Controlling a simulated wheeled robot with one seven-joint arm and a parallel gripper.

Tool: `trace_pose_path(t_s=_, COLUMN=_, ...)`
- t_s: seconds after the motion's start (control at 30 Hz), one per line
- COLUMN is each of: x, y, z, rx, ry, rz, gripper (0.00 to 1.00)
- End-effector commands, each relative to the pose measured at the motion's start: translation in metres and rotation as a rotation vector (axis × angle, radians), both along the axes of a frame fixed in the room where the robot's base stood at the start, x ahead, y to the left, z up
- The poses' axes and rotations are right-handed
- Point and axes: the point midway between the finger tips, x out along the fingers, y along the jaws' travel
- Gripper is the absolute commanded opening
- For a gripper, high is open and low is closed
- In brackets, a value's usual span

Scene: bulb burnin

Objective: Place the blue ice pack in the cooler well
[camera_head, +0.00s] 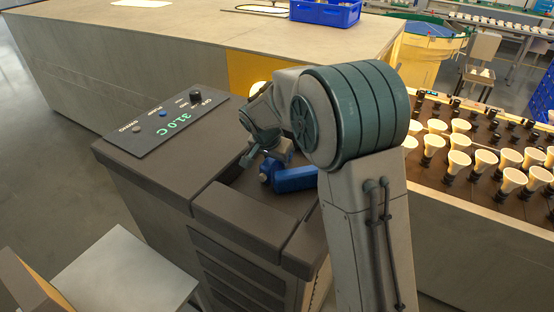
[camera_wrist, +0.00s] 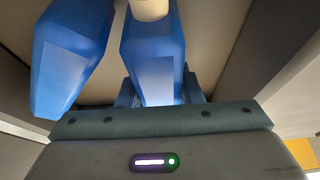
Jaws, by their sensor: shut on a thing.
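The cooler (camera_head: 152,165) is a dark-topped cabinet, and its recessed well (camera_head: 240,180) shows in the head view. My gripper (camera_head: 268,158) is low over the well, partly hidden by my arm. In the wrist view, my gripper (camera_wrist: 160,98) is shut on a blue ice pack (camera_wrist: 152,55) with a pale cap at its top. A second, similar blue pack (camera_wrist: 68,60) is beside it on the left, apart from the fingers. In the head view, blue pack surfaces (camera_head: 295,179) show at the well. I cannot tell whether the held pack touches the well floor.
A control panel (camera_head: 170,122) reading 31.0 C is on the cooler's top. A dark slab (camera_head: 240,218) borders the well in front. A rack of pale bulbs (camera_head: 485,160) stands at right. A long bench (camera_head: 180,50) with a blue crate (camera_head: 325,12) is behind.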

Motion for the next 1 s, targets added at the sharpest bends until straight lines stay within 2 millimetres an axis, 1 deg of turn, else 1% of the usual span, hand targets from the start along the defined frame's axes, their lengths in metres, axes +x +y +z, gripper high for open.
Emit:
trace_pose_path(t_s=0.17, x=0.000, y=0.000, z=-0.003, rx=0.000, ry=-0.001, rz=0.000, gripper=0.00)
trace_pose_path(t_s=0.2, x=0.000, y=0.000, z=-0.003, rx=0.000, ry=0.000, rz=0.000, gripper=0.38)
trace_pose_path(t_s=0.27, x=0.000, y=0.000, z=-0.002, rx=0.000, ry=0.000, rz=0.000, gripper=0.54)
trace_pose_path(t_s=0.53, x=0.000, y=0.000, z=-0.002, rx=0.000, ry=0.000, rz=0.000, gripper=0.54)
trace_pose_path(t_s=0.67, x=0.000, y=0.000, z=0.003, rx=-0.001, ry=0.001, rz=0.000, gripper=0.54)
trace_pose_path(t_s=0.77, x=-0.004, y=0.004, z=0.015, rx=0.002, ry=-0.004, rz=0.001, gripper=0.54)
trace_pose_path(t_s=1.0, x=-0.022, y=0.015, z=0.064, rx=0.003, ry=-0.004, rz=0.001, gripper=0.54)
